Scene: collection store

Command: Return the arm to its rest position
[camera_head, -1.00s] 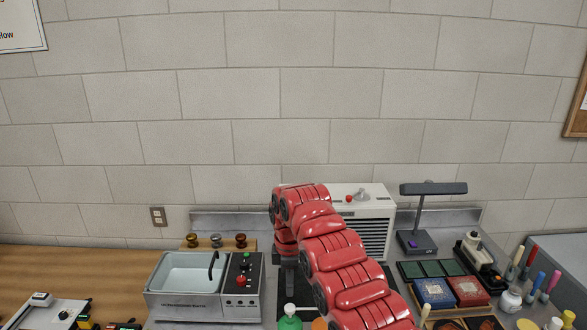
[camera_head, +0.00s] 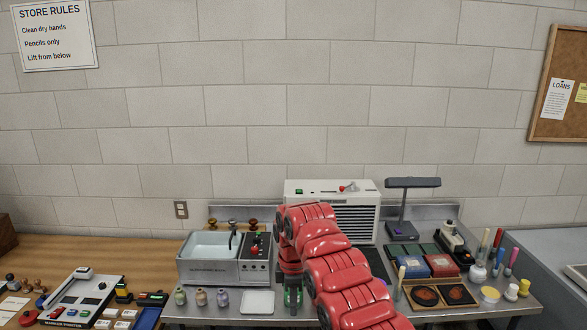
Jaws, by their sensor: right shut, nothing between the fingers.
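My right arm, red and segmented, reaches up from the lower right and bends down over the bench. My right gripper (camera_head: 292,296) hangs from its end, dark and small, pointing down near the front of the bench, left of the arm. It is shut and empty. Something green shows right at its fingers; I cannot tell whether it touches them. My left arm and gripper are not in view.
The metal bench (camera_head: 225,309) holds a sink unit (camera_head: 208,272), a white vented machine (camera_head: 356,221), a grey lamp (camera_head: 413,183), small jars (camera_head: 201,297), a pale tray (camera_head: 258,302) and dark discs in a wooden tray (camera_head: 444,306). A wooden counter (camera_head: 60,252) adjoins at left.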

